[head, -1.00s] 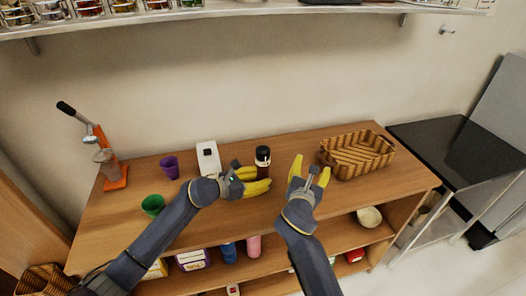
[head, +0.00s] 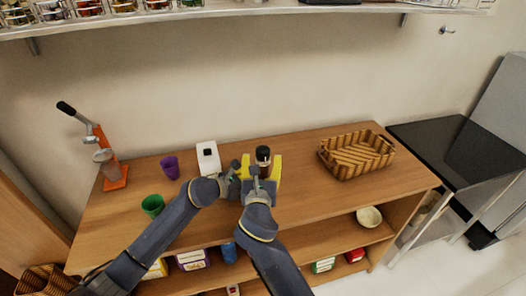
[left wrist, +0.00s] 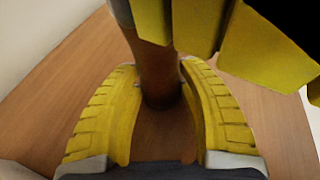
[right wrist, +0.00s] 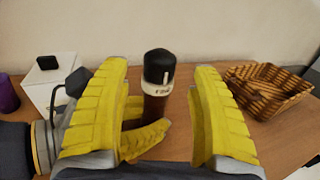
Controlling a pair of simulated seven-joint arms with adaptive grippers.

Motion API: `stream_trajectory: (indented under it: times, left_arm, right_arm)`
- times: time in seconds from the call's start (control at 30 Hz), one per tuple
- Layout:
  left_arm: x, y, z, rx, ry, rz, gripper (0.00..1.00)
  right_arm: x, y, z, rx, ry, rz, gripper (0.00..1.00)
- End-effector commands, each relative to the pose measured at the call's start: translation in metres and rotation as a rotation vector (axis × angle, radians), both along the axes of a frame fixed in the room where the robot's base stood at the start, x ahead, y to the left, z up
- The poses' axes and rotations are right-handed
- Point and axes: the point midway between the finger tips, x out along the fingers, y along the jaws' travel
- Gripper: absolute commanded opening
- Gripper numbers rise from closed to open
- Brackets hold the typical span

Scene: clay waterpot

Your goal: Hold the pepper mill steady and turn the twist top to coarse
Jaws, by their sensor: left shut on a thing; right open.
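The pepper mill stands upright on the wooden counter. It has a black twist top (right wrist: 159,66), a pale lettered band and a brown body (right wrist: 154,106). In the head view only its top (head: 263,154) shows clearly above my grippers. My left gripper (left wrist: 160,95) is shut around the brown lower body (left wrist: 158,62), near the counter. My right gripper (right wrist: 165,100) is open, its yellow fingers on either side of the mill's upper part in the right wrist view, with visible gaps to the top. In the head view the right gripper (head: 263,168) hides most of the mill and the left fingers.
A white box with a black knob (head: 208,157), a purple cup (head: 169,167) and a green cup (head: 153,204) stand to the left. A woven basket (head: 340,171) is to the right. An orange press (head: 116,178) stands far left. The counter between mill and basket is clear.

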Motion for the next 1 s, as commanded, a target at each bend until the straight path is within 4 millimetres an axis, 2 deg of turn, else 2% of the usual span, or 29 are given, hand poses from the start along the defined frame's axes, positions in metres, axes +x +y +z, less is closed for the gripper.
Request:
stream_trajectory:
  times: [0.2,0.4,0.87,0.9,1.0]
  left_arm:
    - [-0.001,0.000,-0.002,0.001,0.004,0.000,0.26]
    - [-0.001,0.000,-0.002,0.001,0.004,-0.001,0.26]
    - [-0.001,0.000,-0.002,0.001,0.004,0.000,0.26]
    - [-0.001,0.000,-0.002,0.001,0.004,0.000,0.26]
    - [-0.001,0.000,-0.002,0.001,0.004,0.000,0.26]
  right_arm:
    - [0.032,-0.002,0.001,0.000,-0.001,-0.001,0.63]
    - [0.049,-0.003,0.000,0.000,0.000,-0.002,0.63]
    - [0.056,-0.003,0.000,0.001,0.000,-0.001,0.63]
    - [0.056,-0.003,0.000,0.001,0.000,-0.001,0.62]
    - [0.056,-0.003,0.000,0.001,0.000,-0.001,0.51]
